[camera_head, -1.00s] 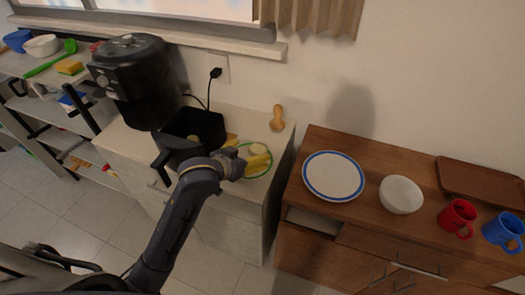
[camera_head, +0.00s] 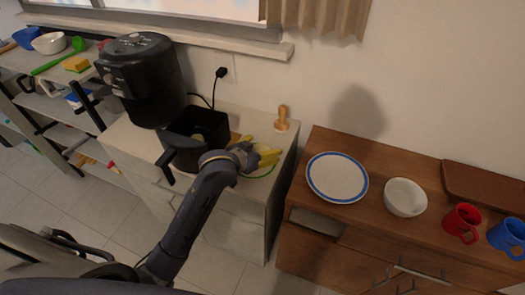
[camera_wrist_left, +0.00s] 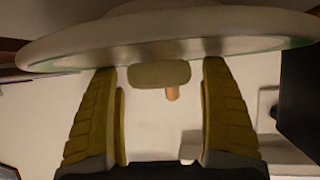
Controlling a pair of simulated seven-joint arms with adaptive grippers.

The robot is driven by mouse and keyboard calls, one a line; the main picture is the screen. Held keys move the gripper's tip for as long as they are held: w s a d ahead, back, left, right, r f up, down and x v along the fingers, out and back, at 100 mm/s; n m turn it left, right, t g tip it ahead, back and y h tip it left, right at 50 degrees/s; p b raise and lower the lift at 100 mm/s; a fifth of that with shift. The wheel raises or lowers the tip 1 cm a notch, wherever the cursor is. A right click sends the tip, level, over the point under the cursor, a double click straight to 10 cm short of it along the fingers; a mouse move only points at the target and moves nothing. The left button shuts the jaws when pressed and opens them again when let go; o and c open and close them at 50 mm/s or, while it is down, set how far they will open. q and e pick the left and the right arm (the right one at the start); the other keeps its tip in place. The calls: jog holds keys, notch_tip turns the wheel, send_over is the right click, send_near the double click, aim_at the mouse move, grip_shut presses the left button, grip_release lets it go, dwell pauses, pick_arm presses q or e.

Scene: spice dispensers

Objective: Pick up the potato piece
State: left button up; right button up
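A pale potato piece (camera_wrist_left: 159,75) shows in the left wrist view between my left fingertips, with a gap on each side. It is against the rim of a white plate with a green edge (camera_wrist_left: 60,62). In the head view this plate (camera_head: 262,174) is on the light counter, largely covered by my gripper, and I cannot make out the piece there. My left gripper (camera_head: 268,155) has yellow fingers and is at the plate; in the left wrist view the fingers (camera_wrist_left: 160,85) are apart. Another yellowish piece (camera_head: 197,137) seems to lie in the black fryer basket (camera_head: 208,121). My right gripper is not in view.
The black air fryer (camera_head: 143,80) stands behind the basket. A wooden pestle-like object (camera_head: 282,118) stands at the counter's back right. The brown cabinet to the right holds a blue-rimmed plate (camera_head: 337,177), a white bowl (camera_head: 405,197), and red (camera_head: 463,222) and blue mugs (camera_head: 508,235).

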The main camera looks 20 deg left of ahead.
aim_at(262, 149)
pick_arm(q)
jog(key=c, duration=1.1)
notch_tip(262, 149, up, 20)
dwell(0.5)
